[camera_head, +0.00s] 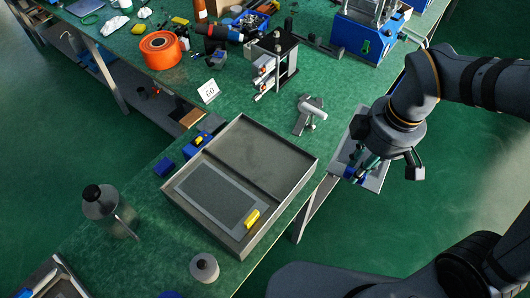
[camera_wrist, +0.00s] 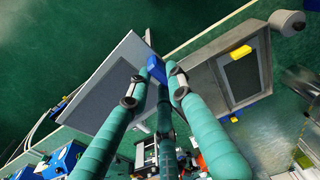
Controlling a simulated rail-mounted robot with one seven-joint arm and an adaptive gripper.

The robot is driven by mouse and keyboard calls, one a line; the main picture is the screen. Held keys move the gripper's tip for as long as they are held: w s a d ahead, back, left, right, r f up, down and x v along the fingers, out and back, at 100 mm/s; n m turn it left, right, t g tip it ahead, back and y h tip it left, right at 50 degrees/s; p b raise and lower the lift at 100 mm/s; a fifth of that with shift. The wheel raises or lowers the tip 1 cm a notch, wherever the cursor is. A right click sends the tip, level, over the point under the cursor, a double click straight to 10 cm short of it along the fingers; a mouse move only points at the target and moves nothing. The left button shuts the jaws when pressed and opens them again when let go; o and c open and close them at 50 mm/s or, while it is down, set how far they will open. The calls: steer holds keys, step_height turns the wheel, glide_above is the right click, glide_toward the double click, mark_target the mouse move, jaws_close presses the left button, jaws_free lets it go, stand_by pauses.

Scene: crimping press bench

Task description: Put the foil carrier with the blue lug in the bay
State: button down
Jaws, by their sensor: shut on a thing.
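My gripper (camera_head: 358,171) is shut on the blue lug (camera_head: 349,173) of a flat grey foil carrier (camera_head: 376,182). It holds the carrier in the air to the right of the bench edge. In the wrist view the blue lug (camera_wrist: 157,69) sits between the teal fingertips (camera_wrist: 152,80), and the carrier's grey panel (camera_wrist: 108,75) extends to the left, tilted. My gripper hides part of the carrier in the head view. A shallow grey tray (camera_head: 290,203) lies on the bench, left of my gripper. A carrier (camera_head: 215,195) with a yellow lug (camera_head: 252,218) fills its near-left half; its far-right half (camera_head: 262,155) is bare.
A "GO" card (camera_head: 208,91) and a clamp stand (camera_head: 277,65) stand farther back. A grey bottle (camera_head: 103,205) and a spool (camera_head: 204,267) stand left and near. Blue blocks (camera_head: 166,166) lie by the tray's left corner.

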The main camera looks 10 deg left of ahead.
steer(key=w+a+f+n, duration=0.2)
steer(key=a+f+n, duration=0.1)
steer(key=a+n, duration=0.2)
steer(key=w+a+f+n+g+p, duration=0.1)
steer(key=w+a+f+n, duration=0.1)
steer(key=a+f+n, duration=0.2)
steer(key=w+a+f+n, duration=0.3)
steer(key=a+f+n, duration=0.1)
steer(key=a+n, duration=0.2)
steer(key=shift+f+n+g+h+p, duration=0.3)
steer(key=shift+n+h+p, duration=0.1)
steer(key=shift+n, duration=0.2)
steer(key=shift+w+a+f, duration=0.1)
steer(key=shift+a, duration=0.1)
steer(key=shift+f+p, duration=0.3)
steer(key=shift+f, duration=1.65)
steer(key=shift+f, duration=0.15)
steer(key=c, duration=1.6)
jaws_free()
steer(key=shift+o, duration=0.2)
